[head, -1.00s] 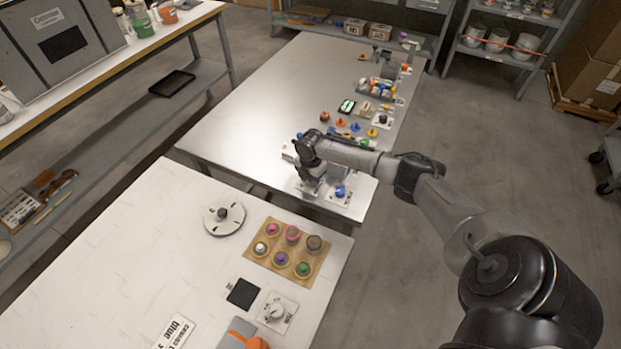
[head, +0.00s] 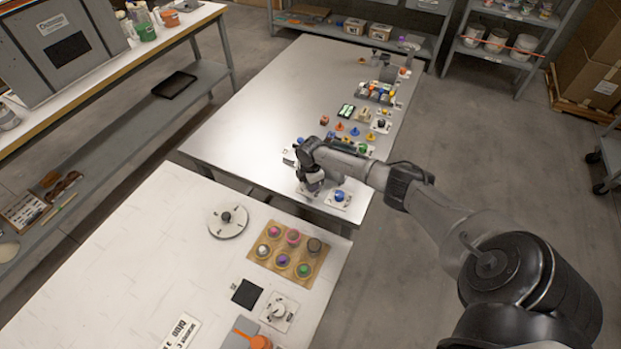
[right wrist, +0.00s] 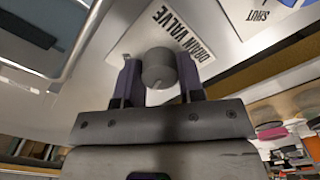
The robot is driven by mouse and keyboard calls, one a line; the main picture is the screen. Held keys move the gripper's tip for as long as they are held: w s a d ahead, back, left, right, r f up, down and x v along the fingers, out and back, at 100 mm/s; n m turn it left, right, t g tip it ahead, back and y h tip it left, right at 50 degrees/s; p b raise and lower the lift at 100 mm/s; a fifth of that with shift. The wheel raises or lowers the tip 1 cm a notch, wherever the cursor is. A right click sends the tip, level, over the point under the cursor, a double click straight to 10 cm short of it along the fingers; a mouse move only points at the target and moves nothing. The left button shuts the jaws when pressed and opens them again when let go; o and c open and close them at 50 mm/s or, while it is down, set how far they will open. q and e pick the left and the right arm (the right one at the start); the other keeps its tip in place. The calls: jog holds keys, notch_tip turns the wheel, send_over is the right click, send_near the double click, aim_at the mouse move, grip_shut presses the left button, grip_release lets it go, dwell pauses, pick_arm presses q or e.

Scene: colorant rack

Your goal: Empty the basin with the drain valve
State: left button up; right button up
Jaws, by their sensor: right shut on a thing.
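The drain valve shows in the right wrist view as a round grey knob (right wrist: 158,67) on a white plate lettered "DRAIN VALVE" (right wrist: 180,35). My right gripper (right wrist: 157,80) has one finger on each side of the knob and is shut on it. In the head view my right gripper (head: 312,184) is at the near end of the metal table, and its wrist hides most of the valve. I cannot make out the basin for sure. My left gripper is not in view.
A white plate with a blue knob (head: 339,197) stands just right of my right gripper. Several small coloured parts (head: 355,131) lie farther back on the metal table (head: 250,110). The white table (head: 130,250) in front holds a wooden tray of jars (head: 262,252).

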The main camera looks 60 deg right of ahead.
jog(key=m, duration=0.1)
jog(key=m+p, duration=0.2)
jog(key=shift+r+m, duration=0.25)
jog(key=shift+m, duration=0.15)
jog(key=m+p, duration=0.2)
jog(key=shift+m, duration=0.3)
jog(key=m+p, duration=0.2)
jog(key=m, duration=0.3)
jog(key=shift+f, duration=0.1)
jog(key=shift+m, duration=0.5)
jog(key=o, duration=0.7)
jog(key=shift+o, duration=1.1)
jog(key=shift+f, duration=0.1)
